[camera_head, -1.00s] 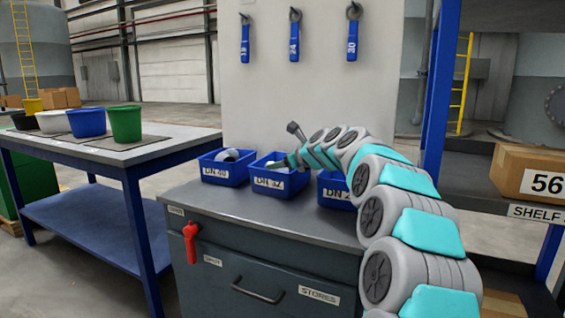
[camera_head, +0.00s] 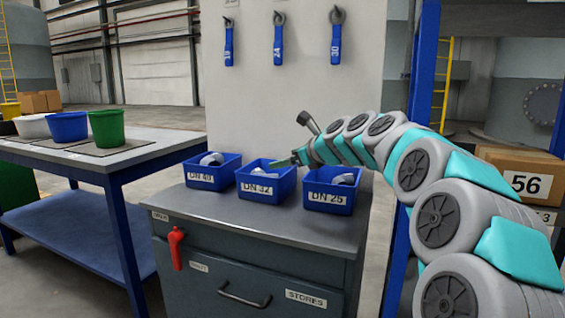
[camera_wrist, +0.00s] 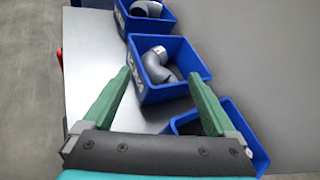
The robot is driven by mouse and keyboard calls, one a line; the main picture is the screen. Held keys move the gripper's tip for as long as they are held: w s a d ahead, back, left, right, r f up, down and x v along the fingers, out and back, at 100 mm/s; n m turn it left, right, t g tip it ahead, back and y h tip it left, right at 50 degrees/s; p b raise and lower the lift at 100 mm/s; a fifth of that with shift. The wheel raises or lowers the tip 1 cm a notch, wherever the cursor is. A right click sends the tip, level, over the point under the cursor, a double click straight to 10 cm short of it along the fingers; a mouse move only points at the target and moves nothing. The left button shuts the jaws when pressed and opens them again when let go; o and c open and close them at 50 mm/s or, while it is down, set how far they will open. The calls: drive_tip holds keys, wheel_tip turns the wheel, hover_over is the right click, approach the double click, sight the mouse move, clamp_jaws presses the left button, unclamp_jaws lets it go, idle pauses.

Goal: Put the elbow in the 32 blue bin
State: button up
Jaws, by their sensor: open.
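The blue DN 32 bin (camera_head: 282,189) stands in the middle of three bins on the grey cabinet top. In the wrist view, a grey elbow (camera_wrist: 163,68) lies inside this middle bin (camera_wrist: 188,57). My gripper (camera_wrist: 160,76) is open, with its green fingers spread on either side of the bin's near part and nothing between them. In the head view, my gripper (camera_head: 287,162) is at the back right of the DN 32 bin, partly hidden by my arm. The exact height of the fingers above the bin is hard to tell.
The DN 40 bin (camera_head: 201,178) on the left and the DN 25 bin (camera_head: 345,203) on the right hold grey fittings. A table (camera_head: 150,152) with several buckets stands at left. A shelf with a box marked 56 (camera_head: 520,175) is at right. Wrenches hang on the wall behind.

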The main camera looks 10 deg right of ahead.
drive_tip(key=shift+s+r, duration=0.15)
drive_tip(key=shift+s, duration=0.05)
drive_tip(key=s+a+f+n+g, duration=0.4)
drive_tip(key=s+a+f+n, duration=0.3)
drive_tip(key=s, duration=0.4)
drive_tip(key=s+a+f+n+g, duration=0.3)
drive_tip(key=s+a+f+n, duration=0.2)
drive_tip(key=s+f+n, duration=0.45)
drive_tip(key=s+d+f+n+g+h, duration=0.1)
drive_tip(key=s+f+n, duration=0.3)
drive_tip(key=s, duration=0.7)
drive_tip(key=s+d+f+n+g+h, duration=0.2)
drive_tip(key=s+d+f+n+g, duration=0.1)
drive_tip(key=s, duration=0.8)
drive_tip(key=s+d+f+n+g+h, duration=0.2)
drive_tip(key=s+f, duration=0.4)
drive_tip(key=s, duration=0.4)
drive_tip(key=d+n+g, duration=0.1)
drive_tip(key=n, duration=0.1)
drive_tip(key=shift+s+d+f+n, duration=0.2)
drive_tip(key=shift+s+f+n, duration=0.15)
drive_tip(key=shift+s+f, duration=0.05)
